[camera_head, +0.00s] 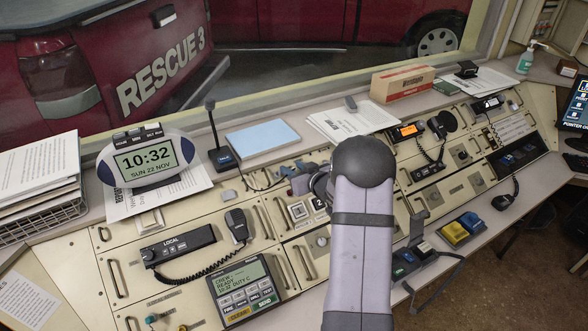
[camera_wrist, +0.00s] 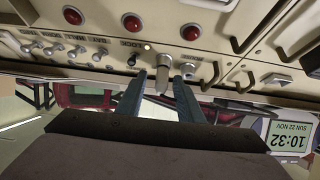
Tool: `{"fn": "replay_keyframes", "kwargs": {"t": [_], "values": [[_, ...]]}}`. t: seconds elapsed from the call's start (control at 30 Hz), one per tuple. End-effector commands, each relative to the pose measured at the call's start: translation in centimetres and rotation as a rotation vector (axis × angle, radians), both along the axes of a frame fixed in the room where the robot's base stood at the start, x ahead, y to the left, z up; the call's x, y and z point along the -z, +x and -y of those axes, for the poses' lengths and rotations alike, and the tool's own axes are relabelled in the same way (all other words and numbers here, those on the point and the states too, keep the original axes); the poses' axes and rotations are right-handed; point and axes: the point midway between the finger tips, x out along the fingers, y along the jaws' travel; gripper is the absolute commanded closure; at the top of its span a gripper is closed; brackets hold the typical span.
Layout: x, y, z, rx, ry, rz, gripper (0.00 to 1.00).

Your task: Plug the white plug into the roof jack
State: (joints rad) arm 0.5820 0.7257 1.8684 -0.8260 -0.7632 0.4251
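In the wrist view my gripper (camera_wrist: 160,96) reaches to the console panel, its two blue-grey fingers apart with a gap between them. A pale grey-white, plug-like piece (camera_wrist: 163,74) stands between the fingertips. I cannot tell for sure that it is the white plug, and no finger clearly touches it. A dark round socket (camera_wrist: 131,60) and a small lit lamp (camera_wrist: 147,47) are close by, under labels too small to read, so I cannot say which is the roof jack. In the head view my own arm hides the gripper's tips and part of the panel.
Red round buttons (camera_wrist: 132,22) and several toggle switches (camera_wrist: 75,50) sit on the panel near the fingers. A clock (camera_head: 150,157), a desk microphone (camera_head: 222,157), a radio handset (camera_head: 237,223) and a keypad unit (camera_head: 243,290) stand left of my arm.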

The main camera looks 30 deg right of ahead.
Motion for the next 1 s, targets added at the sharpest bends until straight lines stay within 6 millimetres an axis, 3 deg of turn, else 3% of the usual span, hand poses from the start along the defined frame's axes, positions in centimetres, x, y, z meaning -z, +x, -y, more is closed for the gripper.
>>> {"fn": "replay_keyframes", "kwargs": {"t": [0.27,0.73,1.0], "values": [[-0.1,-0.5,-0.1,-0.003,0.000,-0.001,0.65],[-2.2,-5.6,0.1,0.001,0.000,0.000,0.65],[-2.7,-6.8,0.1,0.000,0.000,0.001,0.65]]}}
